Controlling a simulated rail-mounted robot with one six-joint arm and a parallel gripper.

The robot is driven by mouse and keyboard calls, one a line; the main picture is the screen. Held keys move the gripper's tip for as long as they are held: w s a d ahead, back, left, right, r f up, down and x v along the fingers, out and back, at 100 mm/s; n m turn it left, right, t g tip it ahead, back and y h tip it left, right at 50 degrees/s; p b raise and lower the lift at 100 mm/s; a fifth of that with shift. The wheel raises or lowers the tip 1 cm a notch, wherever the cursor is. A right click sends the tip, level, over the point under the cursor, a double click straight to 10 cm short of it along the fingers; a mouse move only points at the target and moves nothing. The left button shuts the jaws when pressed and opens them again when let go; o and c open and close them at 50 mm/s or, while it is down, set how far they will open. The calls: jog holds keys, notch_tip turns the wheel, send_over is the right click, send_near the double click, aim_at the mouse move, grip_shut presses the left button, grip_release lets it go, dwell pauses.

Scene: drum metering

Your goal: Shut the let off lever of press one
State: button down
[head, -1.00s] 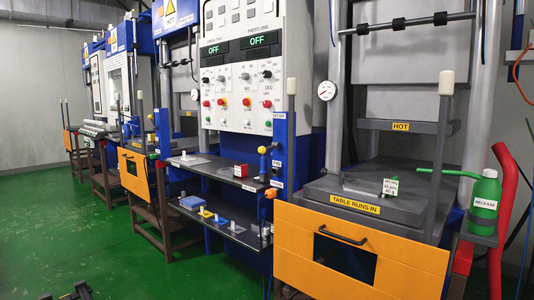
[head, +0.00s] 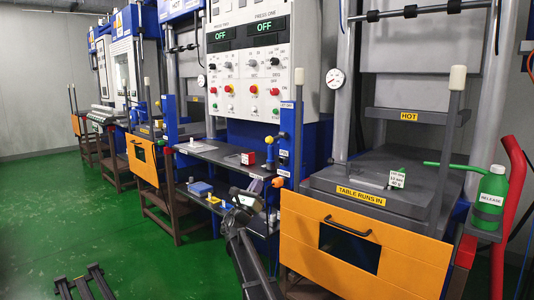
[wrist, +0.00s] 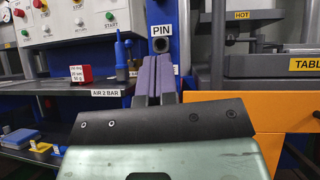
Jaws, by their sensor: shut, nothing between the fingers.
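The blue post (head: 284,165) of press one stands between the control panel and the orange press front. A small tag near its top appears to read LET OFF. A yellow knob (head: 269,140) sits on its left side, and an orange knob (head: 278,182) is lower down. I cannot tell from the picture which of these is the let off lever or how it is set. My gripper (head: 246,197) is low in front of the shelves, left of the post. In the wrist view its purple-grey fingers (wrist: 157,78) are together and empty, below a PIN label (wrist: 160,31) and a dark socket.
The control panel (head: 250,70) reads OFF twice. The shelves (head: 215,150) hold a red block (wrist: 80,73) and small parts. The orange press front (head: 350,245) stands right of my gripper. A green bottle (head: 489,195) is at far right. Green floor lies open at left.

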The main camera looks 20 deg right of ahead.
jog(key=shift+a+r+n+t, duration=0.15)
jog(key=shift+n+t, duration=0.25)
jog(key=shift+n, duration=0.6)
jog(key=a+r+p+x, duration=0.1)
jog(key=p+x, duration=0.9)
jog(key=x, duration=0.2)
jog(key=shift+r, duration=0.65)
jog(key=shift+w+a, duration=0.1)
jog(key=shift+a+p, duration=0.1)
jog(key=shift+p, duration=0.25)
